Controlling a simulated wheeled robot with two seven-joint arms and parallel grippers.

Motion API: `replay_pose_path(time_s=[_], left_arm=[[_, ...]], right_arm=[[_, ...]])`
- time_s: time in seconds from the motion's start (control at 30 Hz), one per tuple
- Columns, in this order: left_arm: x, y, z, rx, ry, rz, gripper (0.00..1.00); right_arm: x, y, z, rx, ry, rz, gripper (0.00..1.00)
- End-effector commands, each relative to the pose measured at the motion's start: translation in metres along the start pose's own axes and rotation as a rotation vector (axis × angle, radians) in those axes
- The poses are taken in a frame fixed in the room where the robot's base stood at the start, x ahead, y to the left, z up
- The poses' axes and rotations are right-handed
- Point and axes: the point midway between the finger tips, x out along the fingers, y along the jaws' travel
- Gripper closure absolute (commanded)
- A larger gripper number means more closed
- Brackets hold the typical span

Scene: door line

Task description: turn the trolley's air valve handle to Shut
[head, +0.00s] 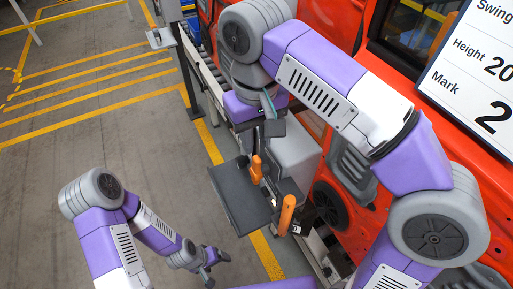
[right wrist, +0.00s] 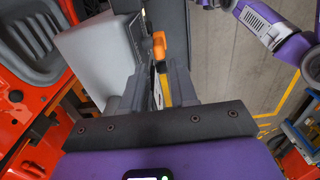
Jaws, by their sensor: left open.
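The trolley shows a dark flat tray (head: 232,199) and two orange handles in the head view. One orange handle (head: 257,168) stands by the tray's far right side; the other (head: 287,214) is nearer, beside a small black labelled block (head: 300,228). I cannot tell which is the air valve handle, and no Shut mark is readable. My right gripper (head: 264,130) points down just above the farther handle. In the right wrist view its fingers (right wrist: 156,88) are apart, with orange showing between and beyond them (right wrist: 159,46). My left gripper (head: 211,266) is open and empty, low over the floor.
A light grey box (head: 295,160) stands beside the handles, close to the red car body (head: 350,105). A white sign (head: 475,75) is at the upper right. The grey floor (head: 110,140) with yellow lines is clear on the left.

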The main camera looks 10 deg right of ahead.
Motion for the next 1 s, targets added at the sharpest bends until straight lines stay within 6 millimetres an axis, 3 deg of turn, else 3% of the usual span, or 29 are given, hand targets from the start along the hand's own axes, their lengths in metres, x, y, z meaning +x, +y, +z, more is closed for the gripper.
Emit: replay_pose_path(time_s=[0.2,0.4,0.8,1.0], left_arm=[[0.011,-0.004,0.0,0.0,-0.001,0.0,0.22],[0.014,-0.005,0.0,0.0,-0.001,0.0,0.22],[0.015,-0.006,0.0,0.0,-0.001,0.0,0.22],[0.015,-0.006,0.0,0.0,-0.001,0.0,0.22]], right_arm=[[0.037,0.001,0.001,0.002,-0.003,0.002,0.72],[0.062,0.001,0.001,0.003,-0.002,0.001,0.72],[0.069,0.001,0.0,0.002,0.0,0.0,0.72],[0.069,0.001,0.0,0.002,0.0,0.0,1.0]])
